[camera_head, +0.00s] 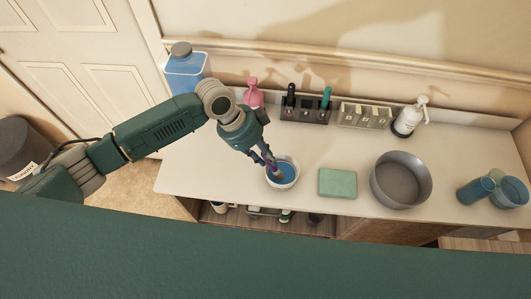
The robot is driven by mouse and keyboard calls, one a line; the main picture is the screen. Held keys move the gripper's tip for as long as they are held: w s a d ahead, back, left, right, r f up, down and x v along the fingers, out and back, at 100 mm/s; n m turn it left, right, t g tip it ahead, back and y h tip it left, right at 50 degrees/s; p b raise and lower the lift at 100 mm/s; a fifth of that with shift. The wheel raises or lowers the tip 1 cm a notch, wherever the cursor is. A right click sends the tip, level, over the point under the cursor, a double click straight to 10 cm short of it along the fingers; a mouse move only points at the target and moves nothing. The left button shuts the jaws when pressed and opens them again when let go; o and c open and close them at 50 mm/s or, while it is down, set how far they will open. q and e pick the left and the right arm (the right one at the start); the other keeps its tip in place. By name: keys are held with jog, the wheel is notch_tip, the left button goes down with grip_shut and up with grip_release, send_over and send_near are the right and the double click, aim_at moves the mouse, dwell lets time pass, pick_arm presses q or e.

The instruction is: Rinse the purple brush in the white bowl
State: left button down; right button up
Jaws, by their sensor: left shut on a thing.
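My left gripper (263,152) reaches over the counter from the left and is shut on the purple brush (271,161). The brush points down, and its brownish bristle end is inside the white bowl (294,183). The bowl stands near the front edge of the counter and holds blue liquid. The bristle end appears to be at the liquid, but how deep it sits cannot be told. The gripper's fingers hide the upper part of the brush. My right gripper is not in view.
On the counter (230,176), a green block (337,183) and a grey basin (401,181) stand right of the bowl. Behind are a pink bottle (253,93), a dark holder (305,113), a metal rack (365,117) and a soap dispenser (409,118). Blue cups (476,190) stand far right.

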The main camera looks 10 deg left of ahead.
pick_arm(q)
jog(key=shift+w+d, duration=0.4)
jog(key=shift+d, duration=0.3)
jog(key=shift+r, duration=0.1)
notch_tip(320, 180, up, 9)
jog(key=p, duration=0.8)
jog(key=shift+f, duration=0.3)
